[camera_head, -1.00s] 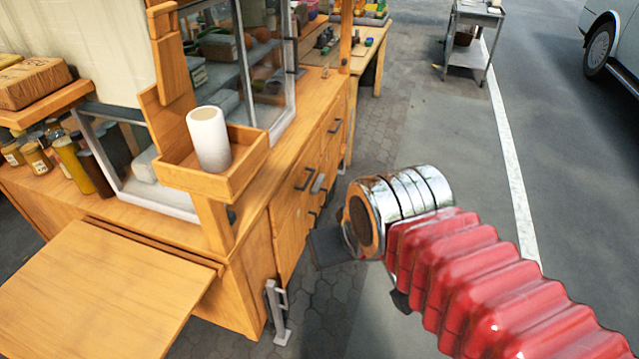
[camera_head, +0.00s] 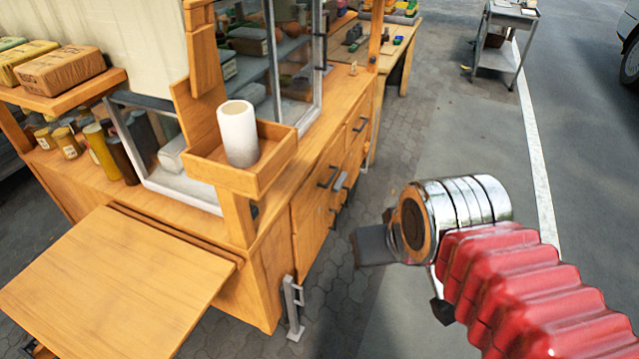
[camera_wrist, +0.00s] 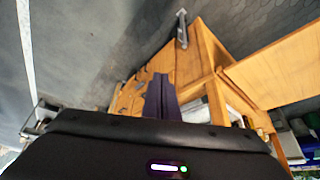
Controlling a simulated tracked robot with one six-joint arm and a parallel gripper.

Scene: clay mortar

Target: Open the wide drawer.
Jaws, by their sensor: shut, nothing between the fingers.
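The wooden stall cabinet (camera_head: 275,270) has drawer and door fronts along its right side. Dark bar handles show on it, one (camera_head: 328,176) on the nearer front and one (camera_head: 361,123) on a farther drawer front. The fronts look flush; I cannot tell for certain which is the wide drawer. My gripper (camera_head: 372,246) is over the pavement to the right of the cabinet, apart from the handles. In the wrist view its fingers (camera_wrist: 161,97) are together and empty, with the cabinet front (camera_wrist: 130,92) beyond them, partly hidden.
A wooden tray (camera_head: 235,178) with a white roll (camera_head: 238,133) sticks out at the cabinet's corner. A fold-out board (camera_head: 115,285) juts toward me. A metal post (camera_head: 292,308) stands by the cabinet's foot. Pavement to the right is free; a grey cart (camera_head: 497,55) stands far back.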

